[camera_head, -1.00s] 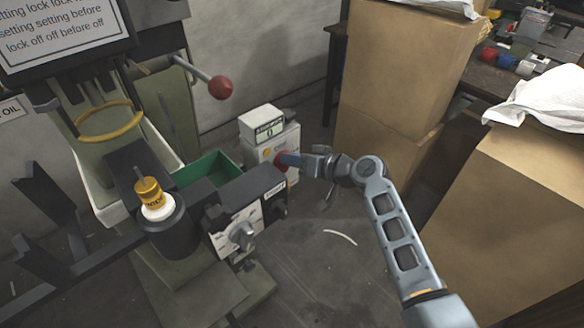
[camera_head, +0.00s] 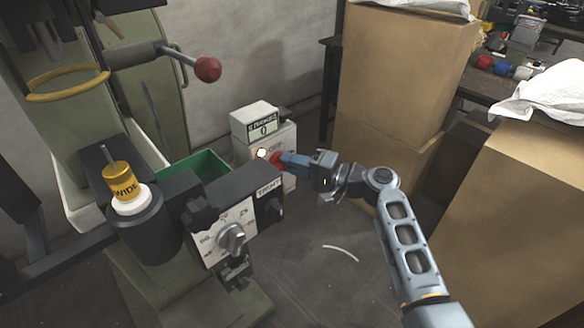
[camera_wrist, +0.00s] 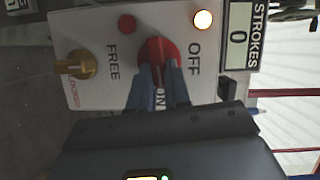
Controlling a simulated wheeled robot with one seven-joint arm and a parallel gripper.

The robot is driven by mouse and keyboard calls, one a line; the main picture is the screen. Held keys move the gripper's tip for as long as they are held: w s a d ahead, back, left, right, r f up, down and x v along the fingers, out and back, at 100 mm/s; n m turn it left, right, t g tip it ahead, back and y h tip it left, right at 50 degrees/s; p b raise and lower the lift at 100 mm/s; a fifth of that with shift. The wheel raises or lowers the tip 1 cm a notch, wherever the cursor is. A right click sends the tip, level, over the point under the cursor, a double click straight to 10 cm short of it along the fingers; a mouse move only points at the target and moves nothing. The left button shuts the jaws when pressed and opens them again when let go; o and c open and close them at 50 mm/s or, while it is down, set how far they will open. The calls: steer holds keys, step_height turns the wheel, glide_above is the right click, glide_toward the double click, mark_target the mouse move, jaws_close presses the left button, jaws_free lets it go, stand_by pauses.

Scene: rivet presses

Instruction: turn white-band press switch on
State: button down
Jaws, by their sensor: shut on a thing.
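The press (camera_head: 60,60) at the left has a white band (camera_head: 130,199) under a gold cap marked "WIDE". Beside it stands a pale control box (camera_head: 283,140). In the wrist view, the box face (camera_wrist: 100,20) carries a red rotary switch (camera_wrist: 156,47) between the labels "OFF" and "ON". The blue fingers of my gripper (camera_wrist: 158,70) are shut on the switch's grip; they partly cover "ON". A lamp (camera_wrist: 203,19) beside "OFF" glows; it also shows in the head view (camera_head: 262,153). My gripper (camera_head: 281,160) reaches the switch from the right.
A "STROKES" counter (camera_head: 262,127) reading 0 sits on the box. A gold key switch (camera_wrist: 76,65) marked "FREE" and a dark red light (camera_wrist: 127,23) are nearby. A dial unit (camera_head: 232,236) stands in front. Cardboard boxes (camera_head: 400,80) stand at the right.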

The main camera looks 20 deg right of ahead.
steer(key=shift+f+m+b, duration=0.25)
steer(key=shift+m+b, duration=0.05)
steer(key=shift+m, duration=0.2)
steer(key=shift+y, duration=0.3)
steer(key=c, duration=1.1)
jaws_free()
steer(key=shift+r, duration=0.1)
steer(key=shift+v, duration=3.95)
steer(key=shift+a, duration=0.1)
